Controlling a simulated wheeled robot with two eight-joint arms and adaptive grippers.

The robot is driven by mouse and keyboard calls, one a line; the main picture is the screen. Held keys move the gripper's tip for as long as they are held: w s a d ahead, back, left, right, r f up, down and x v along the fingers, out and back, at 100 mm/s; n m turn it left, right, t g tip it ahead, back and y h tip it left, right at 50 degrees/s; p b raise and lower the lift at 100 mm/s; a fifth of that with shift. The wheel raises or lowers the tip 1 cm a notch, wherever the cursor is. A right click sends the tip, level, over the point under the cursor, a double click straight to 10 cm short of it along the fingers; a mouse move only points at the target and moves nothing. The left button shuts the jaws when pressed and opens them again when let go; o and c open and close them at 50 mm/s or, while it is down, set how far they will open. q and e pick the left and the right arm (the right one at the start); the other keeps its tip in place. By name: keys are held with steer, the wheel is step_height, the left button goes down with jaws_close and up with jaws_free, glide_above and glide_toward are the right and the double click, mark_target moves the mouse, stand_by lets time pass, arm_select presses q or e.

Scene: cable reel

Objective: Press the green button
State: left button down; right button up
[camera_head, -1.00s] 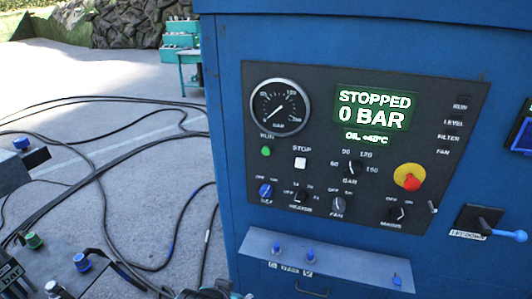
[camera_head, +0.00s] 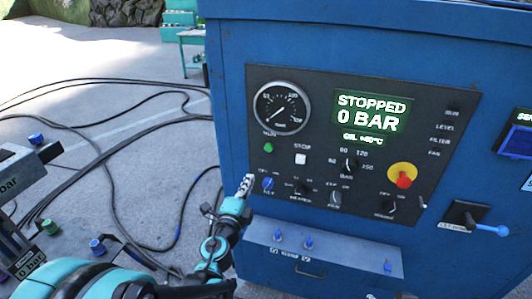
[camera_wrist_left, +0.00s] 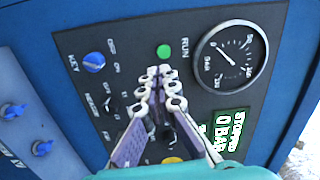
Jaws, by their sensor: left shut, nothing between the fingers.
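The green RUN button (camera_head: 268,148) sits on the dark control panel (camera_head: 325,150) of the blue cabinet, under the round gauge and left of the white STOP button. It also shows in the left wrist view (camera_wrist_left: 163,51), just beyond the fingertips. My left gripper (camera_head: 248,182) is shut and empty, at the panel's lower left edge below the green button in the head view. In the left wrist view its fingertips (camera_wrist_left: 159,72) are together and point toward the button, with a visible gap in the picture. My right gripper is not in view.
The display (camera_head: 371,111) reads STOPPED, 0 BAR. A white STOP button (camera_head: 301,159), a blue key knob (camera_head: 268,184), several other knobs and a red emergency button (camera_head: 403,181) are close by. A ledge with blue knobs (camera_head: 320,247) juts out below. Black cables lie on the floor.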

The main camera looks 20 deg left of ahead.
mark_target(269, 152)
arm_select(q)
steer(key=shift+w+d+f+m+h, duration=0.1)
steer(key=shift+d+f+m+h, duration=0.4)
steer(key=shift+m, duration=0.3)
steer(key=shift+r, duration=0.1)
steer(key=w, duration=0.4)
steer(key=w+b, duration=0.1)
steer(key=w, duration=0.9)
steer(key=shift+d+b, duration=0.25)
steer(key=shift+b, duration=0.15)
